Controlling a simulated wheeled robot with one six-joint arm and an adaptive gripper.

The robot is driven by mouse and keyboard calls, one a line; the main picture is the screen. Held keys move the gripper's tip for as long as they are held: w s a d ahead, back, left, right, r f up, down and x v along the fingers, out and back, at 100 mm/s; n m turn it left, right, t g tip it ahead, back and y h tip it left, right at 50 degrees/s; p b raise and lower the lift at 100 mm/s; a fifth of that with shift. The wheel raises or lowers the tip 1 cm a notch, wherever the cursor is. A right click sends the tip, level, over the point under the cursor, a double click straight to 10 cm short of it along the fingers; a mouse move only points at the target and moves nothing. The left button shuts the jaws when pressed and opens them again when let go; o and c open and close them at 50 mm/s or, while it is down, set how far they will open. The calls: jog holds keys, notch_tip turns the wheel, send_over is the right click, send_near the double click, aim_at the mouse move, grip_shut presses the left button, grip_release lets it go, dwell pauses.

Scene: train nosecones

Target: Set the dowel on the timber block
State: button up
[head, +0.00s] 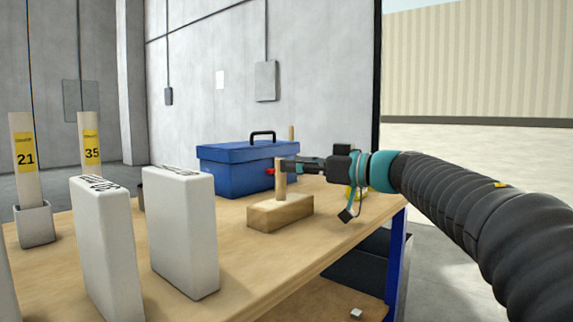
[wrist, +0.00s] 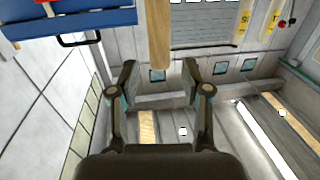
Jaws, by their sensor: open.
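The timber block (head: 272,216) is a pale wooden brick lying flat on the workbench. The dowel (head: 281,184) is a thin wooden rod. It stands upright, and its lower end appears to rest on the block's top face. My gripper (head: 286,164) comes in level from the right at the dowel's upper end. In the wrist view the dowel (wrist: 159,32) reaches down from the top edge, its end between the two spread fingertips of my gripper (wrist: 160,72). Gaps show on both sides of it, so the jaws are open. The block is not clear in the wrist view.
A blue toolbox (head: 232,170) with a black handle stands behind the block. Two white boxes (head: 182,230) (head: 106,245) stand upright at the front left. Numbered posts (head: 90,140) stand farther left. The bench (head: 262,272) is bare in front of the block.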

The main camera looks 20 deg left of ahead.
jog(key=v, duration=0.9)
jog(key=shift+p, duration=0.3)
jog(key=w+d+r+m+t+h, duration=0.25)
jog(key=d+m+t+h, duration=0.55)
jog(key=d+t, duration=0.45)
jog(key=s+d+f+m+h, duration=0.5)
jog(key=d+f+m+h, duration=0.1)
jog(key=d+f+h, duration=0.3)
jog(key=s+d+f+m+g+h, duration=0.1)
jog(key=s+d+f+g, duration=0.2)
jog(key=s+f, duration=0.3)
jog(key=s+d+f+m+g+h, duration=0.1)
jog(key=s+d+f+g, duration=0.15)
jog(key=s+f, duration=0.45)
jog(key=s+a+f+g+y+p, duration=0.1)
jog(key=s+f+g, duration=0.4)
jog(key=s+f, duration=0.6)
jog(key=shift+s+a+f+n+g+y+p, duration=0.35)
jog(key=shift+a+f+p, duration=0.3)
jog(key=shift+a, duration=0.25)
